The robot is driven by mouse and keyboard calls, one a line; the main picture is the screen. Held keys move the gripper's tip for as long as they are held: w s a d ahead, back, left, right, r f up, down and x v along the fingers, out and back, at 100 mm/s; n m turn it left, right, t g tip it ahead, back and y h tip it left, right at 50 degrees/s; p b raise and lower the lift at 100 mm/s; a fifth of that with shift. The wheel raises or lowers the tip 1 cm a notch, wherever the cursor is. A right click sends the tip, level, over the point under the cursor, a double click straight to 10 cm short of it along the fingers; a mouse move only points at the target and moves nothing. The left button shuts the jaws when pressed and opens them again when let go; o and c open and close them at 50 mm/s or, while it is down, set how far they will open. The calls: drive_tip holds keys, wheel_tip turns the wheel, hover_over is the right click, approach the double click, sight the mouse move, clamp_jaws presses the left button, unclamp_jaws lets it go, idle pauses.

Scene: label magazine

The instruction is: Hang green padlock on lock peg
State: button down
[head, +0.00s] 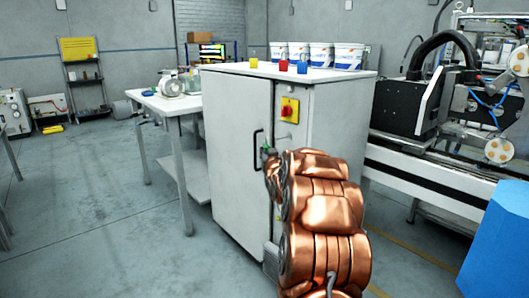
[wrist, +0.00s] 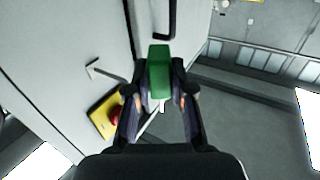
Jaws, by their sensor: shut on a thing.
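The green padlock (wrist: 159,72) is held between the two fingers of my gripper (wrist: 159,88), which is shut on it. A small bit of green (head: 265,148) shows at my gripper (head: 268,154) in the head view, in front of the white cabinet; my copper arm hides much around it. A thin pale peg (wrist: 94,68), which looks like the lock peg, sticks out from the cabinet face left of the padlock in the wrist view. The padlock is apart from it. I cannot make out the peg in the head view.
The white cabinet (head: 234,130) carries a yellow switch plate with a red knob (head: 289,109) and a black door handle (head: 257,140). Yellow (head: 253,62), red (head: 283,65) and blue (head: 302,67) padlock-like items and several white buckets stand on top. A machine (head: 430,110) stands right.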

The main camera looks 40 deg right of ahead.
drive_tip(key=d+f+p, duration=0.1)
drive_tip(key=d+p, duration=0.2)
drive_tip(key=d, duration=0.3)
drive_tip(key=shift+d+f+p, duration=0.15)
drive_tip(key=shift+d+p, duration=0.2)
idle(0.6)
drive_tip(key=shift+s, duration=0.1)
idle(0.5)
drive_tip(key=c, duration=0.9)
unclamp_jaws()
drive_tip(key=shift+c, duration=0.2)
drive_tip(key=shift+s, duration=0.1)
drive_tip(key=v, duration=1.1)
drive_tip(key=shift+s+a, duration=0.3)
